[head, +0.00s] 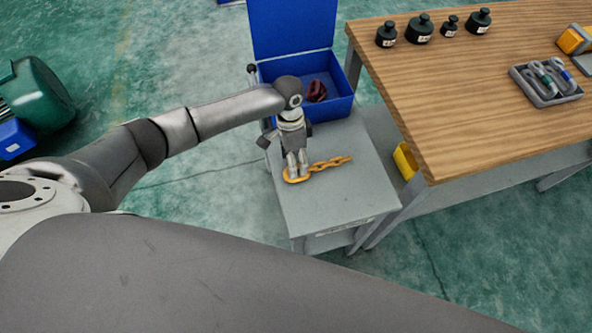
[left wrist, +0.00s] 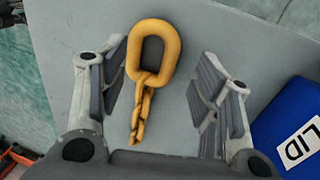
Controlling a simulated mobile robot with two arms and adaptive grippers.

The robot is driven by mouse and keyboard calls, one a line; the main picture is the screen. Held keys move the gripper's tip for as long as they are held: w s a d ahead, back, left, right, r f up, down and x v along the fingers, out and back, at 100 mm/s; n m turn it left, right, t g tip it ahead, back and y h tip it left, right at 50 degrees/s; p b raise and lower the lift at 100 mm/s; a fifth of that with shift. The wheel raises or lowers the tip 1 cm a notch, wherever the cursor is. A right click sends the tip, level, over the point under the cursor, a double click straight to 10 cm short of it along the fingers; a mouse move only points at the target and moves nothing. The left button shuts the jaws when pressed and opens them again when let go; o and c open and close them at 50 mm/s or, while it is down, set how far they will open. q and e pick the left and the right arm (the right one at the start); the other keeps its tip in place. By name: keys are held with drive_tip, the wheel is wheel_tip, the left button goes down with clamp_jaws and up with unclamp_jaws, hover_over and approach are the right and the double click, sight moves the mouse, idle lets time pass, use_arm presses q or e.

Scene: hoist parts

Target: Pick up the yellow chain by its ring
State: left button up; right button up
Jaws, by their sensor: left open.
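The yellow chain (head: 330,163) lies on the grey side table (head: 330,205), its large ring at the left end below my left gripper (head: 297,166). In the left wrist view the ring (left wrist: 133,52) sits at the top, between and slightly beyond the fingers, and the smaller links (left wrist: 142,108) trail down toward the palm. My left gripper (left wrist: 163,88) is open, with a finger on each side of the chain and gaps on both sides. It points down. The fingertips hide part of the ring in the head view. My right gripper is not in view.
A blue box (head: 340,107) with its lid (head: 290,28) raised stands at the back of the side table, a dark red item (head: 316,91) inside. The wooden workbench (head: 480,110) at right bears several dark green weights and a tray of shackles (head: 546,98).

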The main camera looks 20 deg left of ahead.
use_arm(q)
drive_tip(key=shift+s+d+f, duration=0.15)
drive_tip(key=shift+s+f, duration=0.05)
drive_tip(key=shift+f, duration=0.85)
drive_tip(key=c, duration=0.9)
drive_tip(key=shift+s+f, duration=0.1)
drive_tip(key=shift+s, duration=0.05)
clamp_jaws()
